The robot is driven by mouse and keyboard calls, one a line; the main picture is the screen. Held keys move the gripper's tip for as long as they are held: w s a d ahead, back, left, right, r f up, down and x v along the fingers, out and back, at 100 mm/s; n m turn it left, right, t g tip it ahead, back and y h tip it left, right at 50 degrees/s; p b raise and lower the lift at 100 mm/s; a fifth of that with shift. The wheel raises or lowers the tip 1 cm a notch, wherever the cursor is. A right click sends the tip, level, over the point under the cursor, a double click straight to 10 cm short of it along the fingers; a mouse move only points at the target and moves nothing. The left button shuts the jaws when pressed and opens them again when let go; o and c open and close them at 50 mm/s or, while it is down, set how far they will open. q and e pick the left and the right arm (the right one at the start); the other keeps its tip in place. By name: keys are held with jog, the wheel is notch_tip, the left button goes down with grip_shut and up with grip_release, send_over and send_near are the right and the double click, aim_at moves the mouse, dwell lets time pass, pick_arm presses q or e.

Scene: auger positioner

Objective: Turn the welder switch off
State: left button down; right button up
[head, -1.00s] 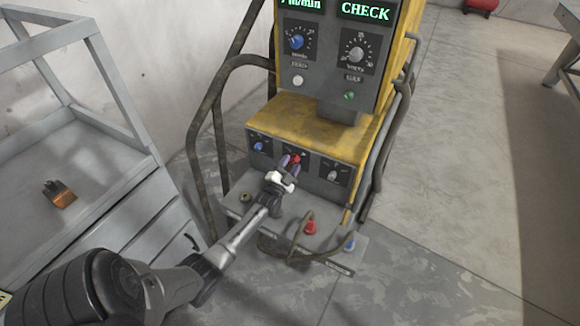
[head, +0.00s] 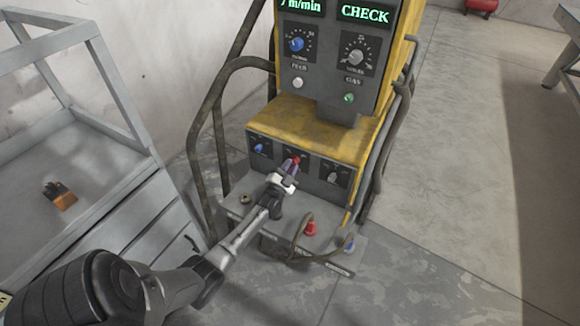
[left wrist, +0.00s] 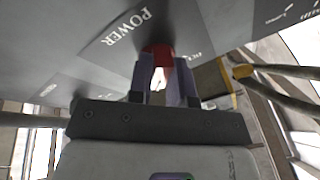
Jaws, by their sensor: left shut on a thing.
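The yellow and grey welder (head: 330,122) stands in the middle of the head view. Its red switch (head: 294,160) is on the lower front panel, between a blue knob and a grey knob. My left gripper (head: 288,169) reaches it from the front and is shut on it. In the left wrist view the red switch (left wrist: 158,53) sits between the purple fingertips (left wrist: 160,72), under a label reading POWER. The fingers hide part of the switch, and I cannot tell its exact setting. My right gripper is not in view.
A grey cart (head: 95,190) with a small orange-brown object (head: 60,196) stands at the left. Bent tubes flank the welder. Red (head: 310,229) and blue (head: 349,244) connectors and a cable are on its low front ledge.

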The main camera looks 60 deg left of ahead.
pick_arm(q)
jog(key=shift+w+d+r+n+g+y+p, duration=0.3)
jog(key=shift+n+g+p, duration=0.95)
jog(key=shift+n, duration=2.15)
jog(key=shift+s+d+f+n+g+y+p, duration=0.15)
jog(key=shift+n+g+y+p, duration=0.45)
jog(key=shift+n+p, duration=2.05)
jog(key=shift+w+d+r+n+g+y+p, duration=0.25)
jog(key=shift+n+g+p, duration=0.7)
jog(key=shift+n, duration=3.2)
jog(key=shift+s+a+f, duration=0.1)
jog(key=shift+a+f, duration=0.05)
jog(key=shift+f, duration=0.05)
jog(key=c, duration=1.1)
grip_release()
jog(key=shift+o, duration=0.2)
